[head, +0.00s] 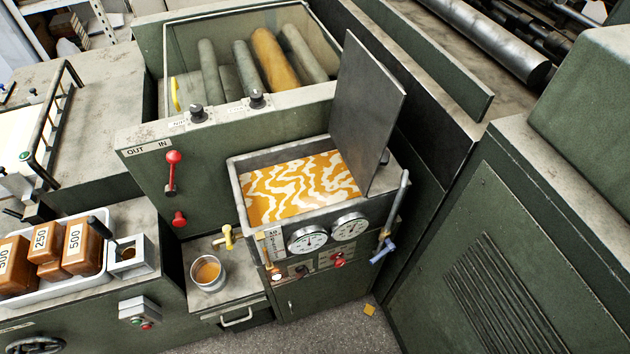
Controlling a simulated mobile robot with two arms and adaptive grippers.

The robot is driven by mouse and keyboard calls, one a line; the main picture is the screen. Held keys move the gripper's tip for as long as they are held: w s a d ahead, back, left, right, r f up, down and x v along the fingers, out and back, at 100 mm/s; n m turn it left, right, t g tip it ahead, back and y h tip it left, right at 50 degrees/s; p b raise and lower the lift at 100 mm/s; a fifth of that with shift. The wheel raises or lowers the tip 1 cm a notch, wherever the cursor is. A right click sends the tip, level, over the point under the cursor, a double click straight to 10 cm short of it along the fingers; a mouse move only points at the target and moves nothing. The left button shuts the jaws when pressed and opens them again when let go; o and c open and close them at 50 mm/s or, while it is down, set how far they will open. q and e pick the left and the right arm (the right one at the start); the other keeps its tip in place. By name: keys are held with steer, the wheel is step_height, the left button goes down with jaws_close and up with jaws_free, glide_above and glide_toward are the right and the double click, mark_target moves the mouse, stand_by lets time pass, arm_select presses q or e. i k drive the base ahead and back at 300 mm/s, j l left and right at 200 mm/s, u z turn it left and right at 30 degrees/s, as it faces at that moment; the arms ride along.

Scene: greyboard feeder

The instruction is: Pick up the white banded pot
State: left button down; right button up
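A small round whitish-grey pot (208,273) with orange contents stands upright on a low shelf (236,291) below the brass tap. It is the only pot I see that may be the white banded one; any band is too small to make out clearly. Its top is open and nothing touches its rim. Neither of my grippers shows in the head view.
A brass tap (227,238) is above the pot, and an orange-and-white patterned vat (300,188) with an upright lid (366,113) stands to the right.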

mark_target(207, 273)
steer(key=u, duration=1.1)
steer(key=k+j+u, duration=0.1)
steer(key=k+j, duration=0.55)
steer(key=k, duration=0.05)
